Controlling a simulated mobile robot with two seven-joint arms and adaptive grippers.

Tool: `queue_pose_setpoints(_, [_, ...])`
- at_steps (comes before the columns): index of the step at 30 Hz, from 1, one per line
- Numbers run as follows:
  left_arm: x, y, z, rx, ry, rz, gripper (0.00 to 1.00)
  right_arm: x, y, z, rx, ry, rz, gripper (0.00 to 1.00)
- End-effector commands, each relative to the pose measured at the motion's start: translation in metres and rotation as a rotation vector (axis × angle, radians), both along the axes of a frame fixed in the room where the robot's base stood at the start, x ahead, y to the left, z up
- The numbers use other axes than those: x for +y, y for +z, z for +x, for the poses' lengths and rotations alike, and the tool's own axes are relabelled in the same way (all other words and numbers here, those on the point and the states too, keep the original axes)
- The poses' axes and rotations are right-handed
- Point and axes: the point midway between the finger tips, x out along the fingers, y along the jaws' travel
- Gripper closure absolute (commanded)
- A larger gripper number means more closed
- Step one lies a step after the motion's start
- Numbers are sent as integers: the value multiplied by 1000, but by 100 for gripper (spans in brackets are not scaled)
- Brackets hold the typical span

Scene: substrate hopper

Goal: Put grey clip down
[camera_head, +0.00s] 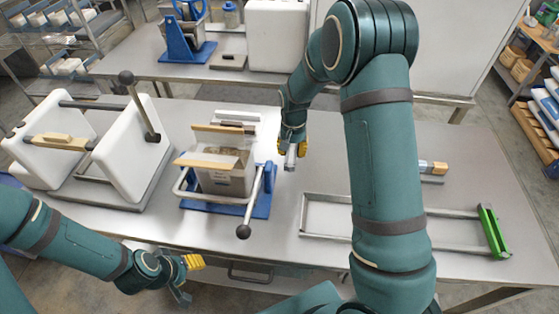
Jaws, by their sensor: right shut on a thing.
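My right gripper (291,149), with yellow pads, is shut on the grey clip (291,160), a small grey piece hanging below the fingertips. It is above the steel table, just right of the blue-based stand; whether the clip touches the table I cannot tell. The gripper hides the clip's upper part. My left gripper (189,280) is open and empty, low in front of the table's front edge. The blue stand (229,204) carries a grey hopper box (228,182) with wooden strips on top and a pale bar frame around it.
White panels with a black-knobbed lever (140,105) stand at left. A metal frame (325,198) with a green end (494,232) lies at right. A small wood-and-blue block (432,167) is behind it. A second table (140,66) stands at the back.

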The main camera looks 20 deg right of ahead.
Motion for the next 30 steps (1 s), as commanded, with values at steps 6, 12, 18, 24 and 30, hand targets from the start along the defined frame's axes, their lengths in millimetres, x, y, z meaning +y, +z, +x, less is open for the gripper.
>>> queue_pose_setpoints(6, [0,-4,0,0,0,1,53,0,-37,-1,3,0,1,100])
queue_pose_setpoints(12, [0,-4,0,0,0,1,53,0,-51,-1,2,0,0,100])
queue_pose_setpoints(18, [0,-7,0,0,0,1,53,0,-77,-1,4,0,0,100])
queue_pose_setpoints(24, [0,-7,0,0,0,1,53,0,-80,0,0,0,0,100])
queue_pose_setpoints(30, [0,-10,0,0,0,2,53,0,-84,0,0,1,0,100])
